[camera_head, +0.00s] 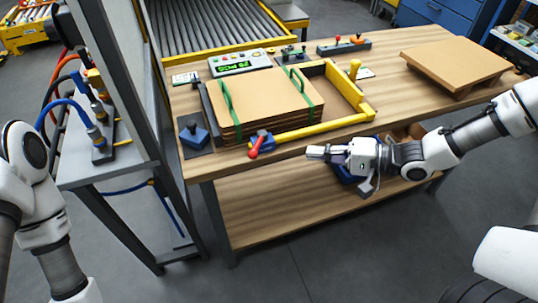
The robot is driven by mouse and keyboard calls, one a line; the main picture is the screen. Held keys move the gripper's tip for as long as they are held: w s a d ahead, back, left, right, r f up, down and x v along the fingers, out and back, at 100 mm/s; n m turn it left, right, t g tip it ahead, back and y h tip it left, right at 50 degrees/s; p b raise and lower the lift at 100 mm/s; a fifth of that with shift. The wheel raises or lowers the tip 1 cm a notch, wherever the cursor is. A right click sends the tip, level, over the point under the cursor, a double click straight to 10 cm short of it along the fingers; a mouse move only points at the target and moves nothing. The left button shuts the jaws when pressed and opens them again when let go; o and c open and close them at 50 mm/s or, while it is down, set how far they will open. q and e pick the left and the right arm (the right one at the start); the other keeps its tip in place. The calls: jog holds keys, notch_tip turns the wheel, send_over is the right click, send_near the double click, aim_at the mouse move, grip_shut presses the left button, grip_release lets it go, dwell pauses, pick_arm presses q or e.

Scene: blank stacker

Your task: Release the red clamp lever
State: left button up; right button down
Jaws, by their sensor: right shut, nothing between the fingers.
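The red clamp lever (256,149) sits on a small blue clamp at the front edge of the wooden workbench (410,118), left of centre. It tilts down to the left, toward the front edge. Behind it lies a stack of brown sheets (258,98) with green straps, beside a yellow frame (325,124). My right gripper (318,152) comes in from the right and is in front of the bench edge, to the right of the lever and apart from it. It is shut and empty. My left arm shows at the lower left, but its gripper is out of view.
A blue block with a black knob (193,132) stands at the bench's front left corner. A display box (240,63) stands behind the stack. A brown board (457,65) lies raised at the right. A grey post stands at the left. The lower shelf (300,200) is mostly bare.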

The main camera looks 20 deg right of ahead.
aim_at(257, 149)
pick_arm(q)
notch_tip(257, 149, down, 3)
jog(key=shift+b, duration=1)
pick_arm(e)
jog(key=x, duration=1.1)
jog(key=shift+w+a+f, duration=0.1)
jog(key=shift+w+a, duration=0.1)
jog(key=shift+a, duration=0.1)
pick_arm(q)
jog(key=shift+r, duration=0.1)
pick_arm(e)
jog(key=shift+w+a+p, duration=0.15)
jog(key=shift+a+p, duration=0.1)
jog(key=shift+p, duration=0.15)
jog(key=shift+a+p, duration=0.3)
jog(key=shift+p, duration=0.25)
pick_arm(q)
jog(key=shift+r, duration=0.8)
jog(key=shift+r, duration=0.1)
